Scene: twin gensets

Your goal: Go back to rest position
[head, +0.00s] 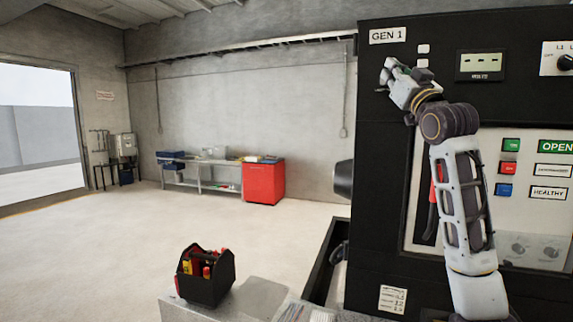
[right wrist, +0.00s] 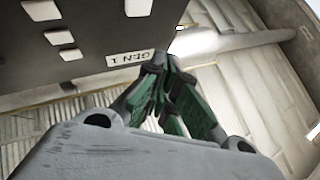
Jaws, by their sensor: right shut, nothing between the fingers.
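My right arm rises from the lower right of the head view in front of the black GEN 1 panel (head: 400,180). My right gripper (head: 386,72) is raised near the panel's upper left, just below the GEN 1 label (head: 388,35). In the right wrist view its fingers (right wrist: 160,62) meet at the tips, shut and empty. The GEN 1 label also shows there (right wrist: 130,57), close behind the fingertips in the picture. I cannot tell whether the gripper touches the panel. My left gripper is not in view.
A voltage display (head: 481,66), coloured buttons (head: 508,168) and a red lever (head: 436,190) sit on the panel. A black toolbox (head: 205,278) stands on a grey surface at lower centre. A red cabinet (head: 263,182) and bench stand at the far wall. The floor between is clear.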

